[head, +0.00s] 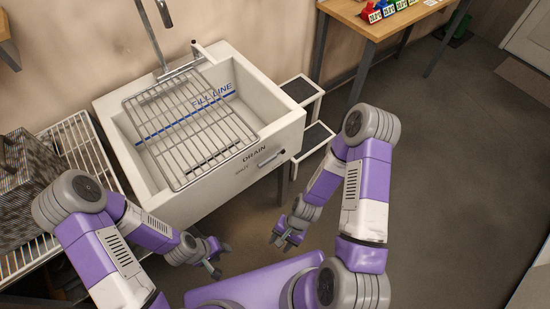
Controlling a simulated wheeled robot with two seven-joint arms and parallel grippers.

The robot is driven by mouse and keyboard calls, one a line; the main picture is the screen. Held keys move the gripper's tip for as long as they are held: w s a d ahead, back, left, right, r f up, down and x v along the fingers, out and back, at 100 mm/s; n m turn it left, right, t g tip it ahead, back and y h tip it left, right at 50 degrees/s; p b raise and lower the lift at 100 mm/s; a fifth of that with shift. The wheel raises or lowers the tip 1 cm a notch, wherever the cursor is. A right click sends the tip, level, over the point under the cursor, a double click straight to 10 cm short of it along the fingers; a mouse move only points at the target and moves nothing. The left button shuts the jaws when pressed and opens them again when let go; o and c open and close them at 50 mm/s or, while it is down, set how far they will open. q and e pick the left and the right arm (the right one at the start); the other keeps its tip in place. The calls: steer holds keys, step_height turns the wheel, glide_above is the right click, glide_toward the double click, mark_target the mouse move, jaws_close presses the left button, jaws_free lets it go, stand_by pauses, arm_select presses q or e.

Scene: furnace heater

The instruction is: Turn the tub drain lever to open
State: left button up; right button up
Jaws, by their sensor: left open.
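The tub (212,188) is a white basin with a blue "FILL LINE" mark inside and "DRAIN" lettering on its front wall. The drain lever (270,160) is a small grey metal handle on that front wall, below the lettering, lying nearly sideways with a slight tilt. A smaller label to its left seems to read "SHUT". My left gripper (220,260) is open and empty, below and left of the lever and apart from the tub. My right gripper (281,241) is below the lever, also apart from it; its fingers look parted and empty.
A wire rack (188,130) lies across the tub top, under a faucet (158,35). Black-topped steps (303,90) stand right of the tub. A wire shelf (80,142) is at left, a wooden table (400,20) at back right. The floor at right is clear.

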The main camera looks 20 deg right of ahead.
steer(key=a+r+m+y+b, duration=0.15)
steer(key=m+y, duration=0.25)
steer(key=m, duration=0.7)
steer(key=m+t+y+b, duration=0.25)
steer(key=m+t, duration=1.25)
steer(key=m, duration=1)
glide_toward(267, 163)
steer(key=w, duration=0.2)
steer(key=s+a+b+x, duration=0.1)
steer(key=x, duration=0.5)
steer(key=shift+w+a+f+y, duration=0.2)
steer(key=shift+w+a+y, duration=0.05)
steer(key=shift+w+y, duration=0.1)
jaws_close()
